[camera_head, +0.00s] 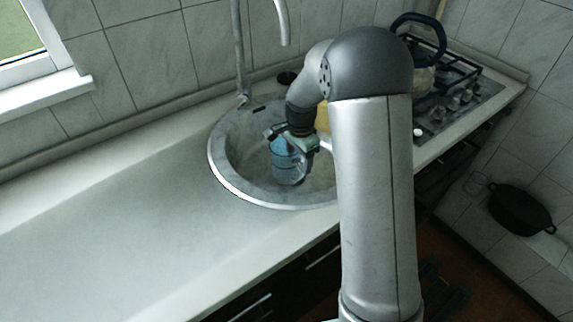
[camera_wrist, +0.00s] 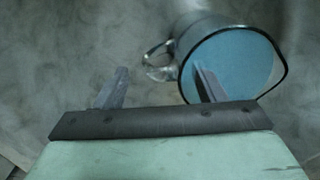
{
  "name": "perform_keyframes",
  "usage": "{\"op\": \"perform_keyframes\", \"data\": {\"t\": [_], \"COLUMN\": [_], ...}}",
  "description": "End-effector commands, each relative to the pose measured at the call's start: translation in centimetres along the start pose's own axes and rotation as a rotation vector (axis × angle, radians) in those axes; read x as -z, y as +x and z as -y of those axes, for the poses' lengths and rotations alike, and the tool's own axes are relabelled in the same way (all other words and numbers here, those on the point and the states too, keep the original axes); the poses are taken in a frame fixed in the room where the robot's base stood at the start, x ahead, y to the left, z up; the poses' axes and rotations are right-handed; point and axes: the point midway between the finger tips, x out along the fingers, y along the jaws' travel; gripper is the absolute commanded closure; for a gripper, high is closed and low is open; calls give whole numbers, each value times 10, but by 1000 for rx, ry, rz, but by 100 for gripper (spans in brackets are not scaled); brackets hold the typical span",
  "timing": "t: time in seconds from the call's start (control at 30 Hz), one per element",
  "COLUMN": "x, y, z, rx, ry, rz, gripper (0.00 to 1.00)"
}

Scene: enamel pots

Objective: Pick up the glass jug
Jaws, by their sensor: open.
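The glass jug (camera_head: 285,164) stands in the round sink, tinted blue, partly behind my gripper in the head view. In the wrist view the jug (camera_wrist: 232,62) shows its round rim and blue inside at the upper right, with its clear handle on the left side. My gripper (camera_wrist: 160,72) is open above it. The right finger overlaps the jug's mouth and the left finger is out past the handle side. I cannot tell how deep the fingers are or whether they touch. In the head view my gripper (camera_head: 299,148) is over the sink.
The round metal sink (camera_head: 222,165) has a tall faucet (camera_head: 239,50) behind it. The pale counter (camera_head: 110,225) to the left is bare.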

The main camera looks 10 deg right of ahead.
Motion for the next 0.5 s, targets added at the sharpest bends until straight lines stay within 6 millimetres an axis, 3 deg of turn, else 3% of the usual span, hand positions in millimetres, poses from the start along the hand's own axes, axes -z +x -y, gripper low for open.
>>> {"op": "perform_keyframes", "data": {"t": [0.17, 0.5], "x": [0, 1], "y": [12, 54], "z": [-1, -2], "rx": [-2, 0], "ry": [0, 0], "rz": [1, 1], "gripper": [37, 37]}}
